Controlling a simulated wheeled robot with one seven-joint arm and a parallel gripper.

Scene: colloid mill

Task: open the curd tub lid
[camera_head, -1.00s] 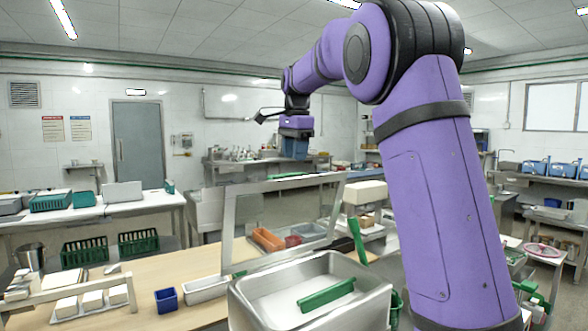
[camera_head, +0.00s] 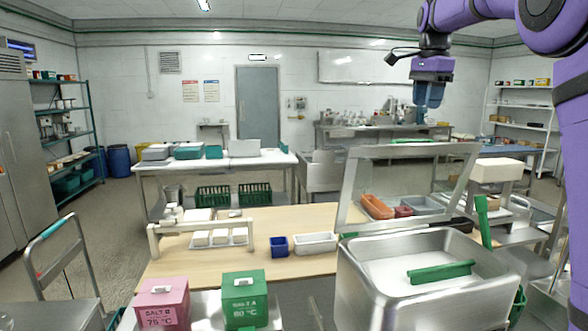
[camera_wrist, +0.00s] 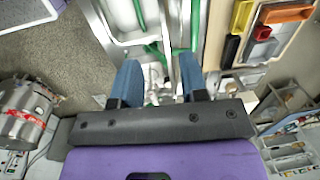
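A steel tub (camera_head: 400,308) stands at the front right in the head view, open at the top. It holds something white, with a green paddle-like piece (camera_head: 441,272) on it. A grey-framed see-through panel (camera_head: 352,190) stands raised and tilted along the tub's back edge. It looks like the lid, but I cannot tell how it is joined. My gripper (camera_head: 428,106) hangs high beyond and above the panel, apart from it. In the wrist view, my gripper (camera_wrist: 160,62) has its two blue fingers apart with nothing held between them.
A wooden table (camera_head: 300,266) carries a blue bin (camera_head: 279,247), a white tray (camera_head: 315,242) and a rack of white blocks (camera_head: 202,238). A trolley frame (camera_head: 45,243) is at the left. An upright green handle (camera_head: 484,222) stands beside the tub.

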